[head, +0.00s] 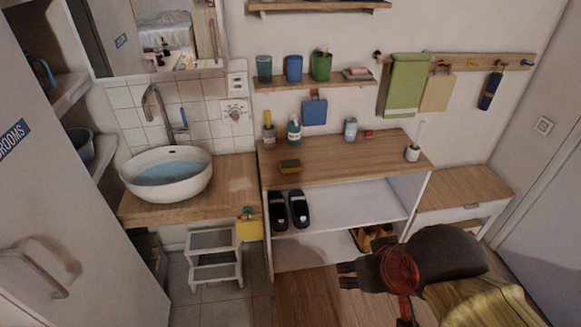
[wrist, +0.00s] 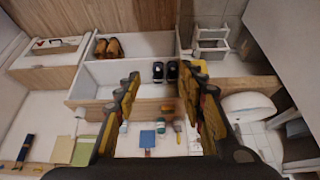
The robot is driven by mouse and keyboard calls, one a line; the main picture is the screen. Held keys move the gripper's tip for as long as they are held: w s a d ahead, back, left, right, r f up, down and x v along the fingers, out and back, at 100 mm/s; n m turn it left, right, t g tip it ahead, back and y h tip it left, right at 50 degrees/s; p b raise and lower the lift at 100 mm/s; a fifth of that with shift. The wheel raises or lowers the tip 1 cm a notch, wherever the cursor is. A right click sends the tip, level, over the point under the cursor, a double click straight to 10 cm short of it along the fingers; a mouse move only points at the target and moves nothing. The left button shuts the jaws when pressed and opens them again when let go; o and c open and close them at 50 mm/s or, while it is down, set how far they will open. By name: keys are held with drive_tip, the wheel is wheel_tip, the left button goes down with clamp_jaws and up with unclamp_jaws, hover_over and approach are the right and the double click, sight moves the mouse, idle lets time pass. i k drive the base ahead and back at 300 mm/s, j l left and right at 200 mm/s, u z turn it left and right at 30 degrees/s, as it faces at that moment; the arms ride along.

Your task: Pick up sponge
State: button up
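A small sponge (head: 290,166), green and yellow, lies flat near the front left edge of the wooden counter (head: 350,160) in the head view. My gripper (head: 346,275) is at the lower right of the head view, in front of the shelf unit, well apart from the sponge. In the wrist view my gripper (wrist: 160,85) shows two fingers spread wide with nothing between them.
Dark slippers (head: 289,209) lie on the shelf below. A washbasin (head: 167,175) and a step stool (head: 214,256) are at left.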

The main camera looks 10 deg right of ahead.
sight(287, 166)
drive_tip(key=i+l+u, duration=0.2)
drive_tip(key=i, duration=0.4)
drive_tip(key=i+l+u, duration=0.2)
drive_tip(key=i+l, duration=0.2)
drive_tip(key=i, duration=0.15)
drive_tip(key=i+l+u, duration=0.2)
drive_tip(key=i+l, duration=0.2)
drive_tip(key=i, duration=0.15)
